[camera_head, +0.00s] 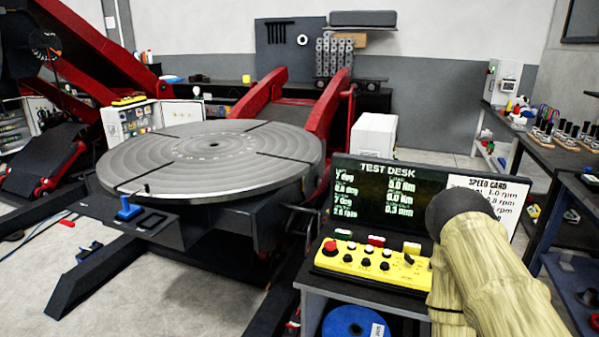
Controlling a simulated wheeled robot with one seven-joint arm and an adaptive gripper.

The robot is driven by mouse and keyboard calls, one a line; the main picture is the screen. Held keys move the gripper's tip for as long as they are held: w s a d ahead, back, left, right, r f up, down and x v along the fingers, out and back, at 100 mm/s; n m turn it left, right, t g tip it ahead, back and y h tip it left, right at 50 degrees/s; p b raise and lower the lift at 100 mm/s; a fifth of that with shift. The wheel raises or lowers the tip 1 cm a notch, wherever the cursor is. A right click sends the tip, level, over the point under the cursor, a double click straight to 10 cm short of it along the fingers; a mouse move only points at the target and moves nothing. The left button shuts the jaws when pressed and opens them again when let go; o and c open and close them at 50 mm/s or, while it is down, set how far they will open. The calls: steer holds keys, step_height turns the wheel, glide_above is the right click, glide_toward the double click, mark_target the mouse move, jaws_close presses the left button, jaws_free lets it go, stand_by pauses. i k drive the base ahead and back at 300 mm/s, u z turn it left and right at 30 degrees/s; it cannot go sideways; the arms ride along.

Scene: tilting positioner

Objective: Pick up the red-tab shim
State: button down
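No piece can be named as the red-tab shim with certainty. A small red and white piece (376,240) sits at the back edge of the yellow control panel on the test desk, between a green and white piece (343,234) and a yellowish one (411,248). It is too small to tell whether it is a shim or a switch. My gripper is not in view.
The yellow control panel (350,262) has a red knob and several black knobs, with a screen (385,200) behind. A round grey turntable (215,158) stands left, with red arms behind. A blue spool (352,322) is under the desk. Benches (550,155) stand right.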

mark_target(376, 241)
steer(key=u, duration=1.2)
steer(key=i, duration=0.35)
steer(key=z, duration=1.75)
